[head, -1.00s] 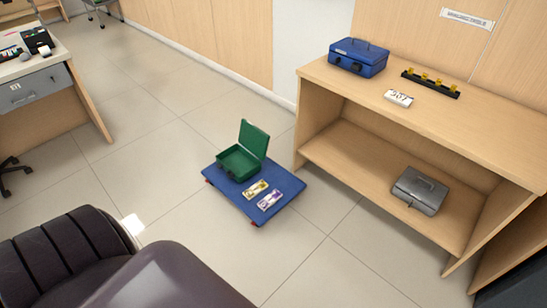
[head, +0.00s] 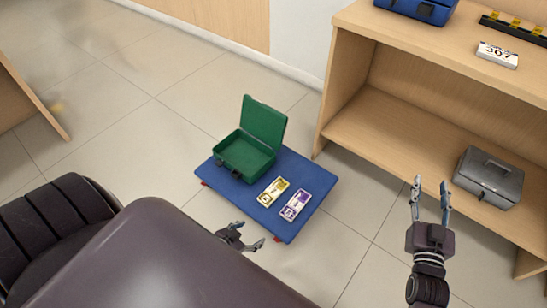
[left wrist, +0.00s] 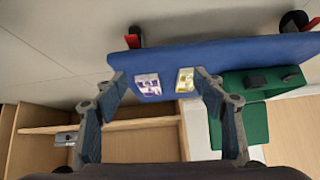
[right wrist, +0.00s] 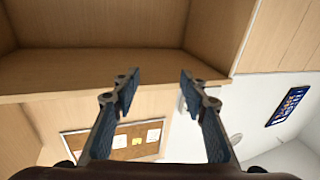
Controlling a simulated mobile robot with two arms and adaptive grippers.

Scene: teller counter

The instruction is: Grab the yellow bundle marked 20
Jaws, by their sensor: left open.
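The yellow bundle (head: 273,192) lies flat on a blue wheeled platform (head: 213,181), beside a purple bundle (head: 295,204). In the left wrist view the yellow bundle (left wrist: 185,80) shows between my open fingers, nearer the right one; its printed number is too small to read. My left gripper (head: 258,240) is open and empty, short of the platform's near edge and apart from both bundles. My right gripper (head: 430,190) is open and empty, raised in front of the wooden shelf.
An open green cash box (head: 246,155) stands on the platform behind the bundles. The wooden shelf unit (head: 400,110) at right holds a grey box (head: 489,178) below and a blue box (head: 420,8) and a number sign (head: 497,54) on top. Floor around the platform is clear.

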